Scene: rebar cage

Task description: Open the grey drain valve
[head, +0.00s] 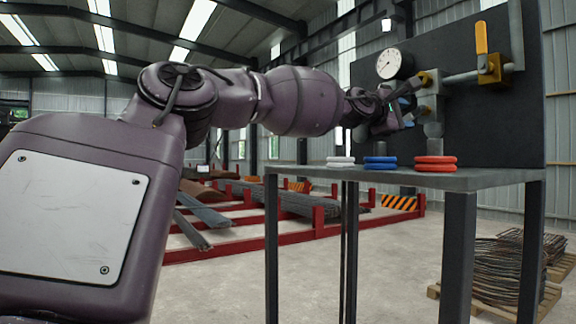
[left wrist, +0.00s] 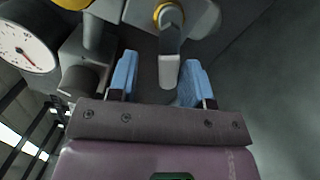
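The grey drain valve lever (left wrist: 169,62) shows in the left wrist view, hanging down from a grey pipe fitting with a yellow ring (left wrist: 168,14). My left gripper (left wrist: 160,64) is open, with its two blue fingers on either side of the lever and a visible gap to each. The lever's lower end lies between the fingers in the picture; I cannot tell the depth exactly. In the head view my left gripper (head: 403,117) is at the pipework in front of the dark panel, and it hides most of the lever. My right gripper is not in view.
A round gauge (head: 391,64) and a yellow-handled valve (head: 481,40) are on the panel (head: 525,110). White (head: 340,162), blue (head: 381,163) and red (head: 435,163) rings lie on the grey table (head: 490,178). Rebar racks (head: 235,235) stand behind; wire coils (head: 500,268) lie at right.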

